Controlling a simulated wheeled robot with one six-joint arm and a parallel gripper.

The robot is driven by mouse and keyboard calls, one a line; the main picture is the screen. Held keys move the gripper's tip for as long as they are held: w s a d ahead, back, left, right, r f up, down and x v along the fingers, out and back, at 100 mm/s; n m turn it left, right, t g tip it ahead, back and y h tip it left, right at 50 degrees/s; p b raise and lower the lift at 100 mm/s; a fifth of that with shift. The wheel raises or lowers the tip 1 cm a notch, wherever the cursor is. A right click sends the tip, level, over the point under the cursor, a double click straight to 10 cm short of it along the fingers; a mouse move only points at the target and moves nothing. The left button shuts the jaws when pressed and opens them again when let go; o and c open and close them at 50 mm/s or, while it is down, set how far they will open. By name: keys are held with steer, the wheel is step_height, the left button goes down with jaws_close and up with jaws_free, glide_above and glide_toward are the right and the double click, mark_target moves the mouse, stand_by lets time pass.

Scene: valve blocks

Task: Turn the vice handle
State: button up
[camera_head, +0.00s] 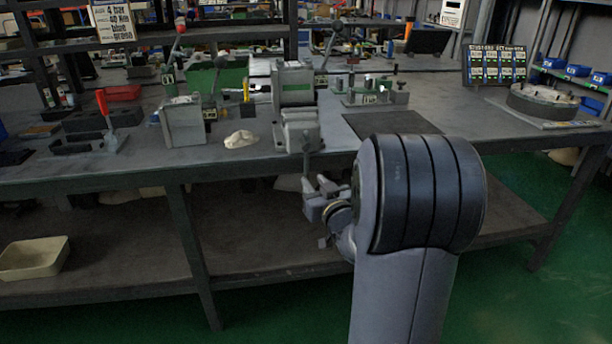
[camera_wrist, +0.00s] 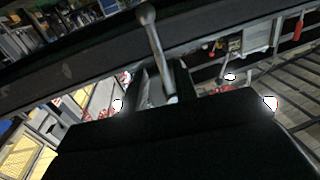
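The grey vice (camera_head: 298,125) stands at the front edge of the workbench. Its thin metal handle (camera_head: 306,162) hangs down in front of the bench edge. In the wrist view the handle (camera_wrist: 156,48) is a slanted bar with a ball at its upper end, and its lower end lies between my fingers. My gripper (camera_head: 318,190) is below the vice, at the handle's lower part. In the wrist view my gripper (camera_wrist: 162,82) has its fingers apart, with a gap beside the handle. Whether a finger touches the handle I cannot tell.
The workbench (camera_head: 400,150) carries a grey block (camera_head: 183,122), a red-handled tool (camera_head: 104,108), a pale cloth-like lump (camera_head: 241,139) and a small fixture (camera_head: 375,93). A round flange (camera_head: 542,103) lies at right. A bin (camera_head: 33,258) sits on the lower shelf.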

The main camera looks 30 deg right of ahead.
mark_target(307, 174)
steer(key=w, duration=0.6)
steer(key=shift+d+b, duration=0.2)
steer(key=shift+b, duration=0.15)
jaws_close()
